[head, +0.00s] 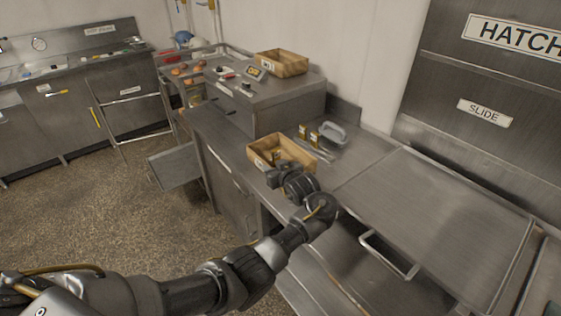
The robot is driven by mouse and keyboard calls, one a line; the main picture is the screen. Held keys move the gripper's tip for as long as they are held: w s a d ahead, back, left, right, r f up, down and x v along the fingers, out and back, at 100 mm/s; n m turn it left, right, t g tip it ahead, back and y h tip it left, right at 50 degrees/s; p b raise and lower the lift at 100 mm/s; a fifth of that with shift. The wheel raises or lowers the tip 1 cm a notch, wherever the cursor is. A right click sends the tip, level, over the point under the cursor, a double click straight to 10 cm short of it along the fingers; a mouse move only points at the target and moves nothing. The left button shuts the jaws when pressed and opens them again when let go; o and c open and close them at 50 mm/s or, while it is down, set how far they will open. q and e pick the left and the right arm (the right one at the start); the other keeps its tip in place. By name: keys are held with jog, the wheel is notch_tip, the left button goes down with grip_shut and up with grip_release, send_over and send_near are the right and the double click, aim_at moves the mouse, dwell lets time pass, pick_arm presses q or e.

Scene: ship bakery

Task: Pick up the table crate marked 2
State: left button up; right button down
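A wooden open-topped crate (297,150) stands on the steel counter, with a small label on its near side too small to read. A second wooden crate (290,66) with a small pale label sits on the raised steel unit behind it. My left gripper (276,174) is at the near right side of the counter crate and hides part of it. Dark finger parts show close to the crate wall; whether they touch it, and how far apart they are, I cannot tell. My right gripper is not in view.
A grey-handled tool (328,134) and small yellow-and-dark items (302,131) stand just behind the counter crate. The steel worktop (430,205) to the right is clear. A bar handle (388,256) juts out in front.

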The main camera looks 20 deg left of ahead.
aim_at(264, 161)
pick_arm(q)
jog(key=x, duration=0.3)
jog(key=shift+w+a+f, duration=0.2)
jog(key=shift+w+f, duration=0.05)
jog(key=shift+w+a, duration=0.15)
jog(key=shift+a, duration=0.15)
jog(key=p+x, duration=0.1)
jog(key=x, duration=0.3)
jog(key=shift+w+a+f, duration=0.1)
jog(key=shift+a+f, duration=0.1)
jog(key=shift+a, duration=0.05)
jog(key=shift+c, duration=0.3)
grip_shut()
jog(key=shift+r, duration=0.1)
dwell(0.4)
